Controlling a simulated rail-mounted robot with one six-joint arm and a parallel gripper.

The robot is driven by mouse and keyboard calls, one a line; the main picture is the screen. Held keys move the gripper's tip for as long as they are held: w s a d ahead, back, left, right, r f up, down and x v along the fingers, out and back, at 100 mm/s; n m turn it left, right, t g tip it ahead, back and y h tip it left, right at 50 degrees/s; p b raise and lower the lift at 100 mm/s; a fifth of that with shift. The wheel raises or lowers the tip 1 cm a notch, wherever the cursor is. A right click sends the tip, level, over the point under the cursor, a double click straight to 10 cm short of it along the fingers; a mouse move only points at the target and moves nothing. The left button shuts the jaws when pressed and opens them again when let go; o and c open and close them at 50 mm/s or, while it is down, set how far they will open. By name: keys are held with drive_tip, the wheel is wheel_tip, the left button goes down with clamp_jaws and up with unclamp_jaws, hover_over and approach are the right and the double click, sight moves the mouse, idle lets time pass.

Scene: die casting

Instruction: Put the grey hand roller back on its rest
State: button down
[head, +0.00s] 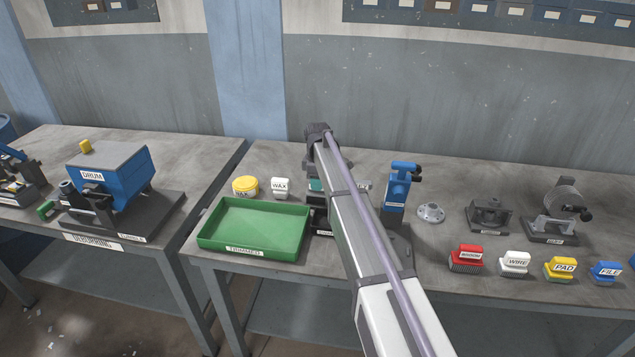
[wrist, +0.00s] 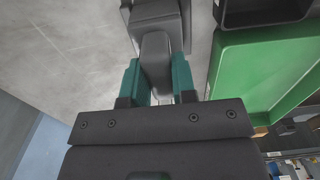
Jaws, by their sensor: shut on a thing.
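My gripper (wrist: 157,75) shows in the wrist view with its two teal fingers closed on the sides of a grey rounded piece, the handle of the grey hand roller (wrist: 156,48). A wider dark grey block (wrist: 160,12) lies just beyond the handle; I cannot tell whether it is the roller's own body or the rest. In the head view my arm covers most of the gripper, and only a bit of teal (head: 316,185) shows at its left side. The roller is hidden there, and I cannot make out the rest clearly.
A green TRIMMED tray (head: 205,236) stands left of my arm, with a yellow tin (head: 245,186) and a white WAX block (head: 280,187) behind it. A blue tool (head: 398,187) stands close on the right. Several brushes and blocks line the front right. A dark holder (head: 322,218) sits beside the tray.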

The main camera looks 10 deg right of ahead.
drive_tip(key=c, duration=0.8)
unclamp_jaws()
drive_tip(key=shift+c, duration=0.2)
wheel_tip(320, 180, up, 11)
drive_tip(key=p, duration=1.1)
drive_tip(key=s+m, duration=1.3)
drive_tip(key=s, duration=2.6)
drive_tip(key=shift+s+f+m, duration=0.15)
drive_tip(key=shift+s+m, duration=0.25)
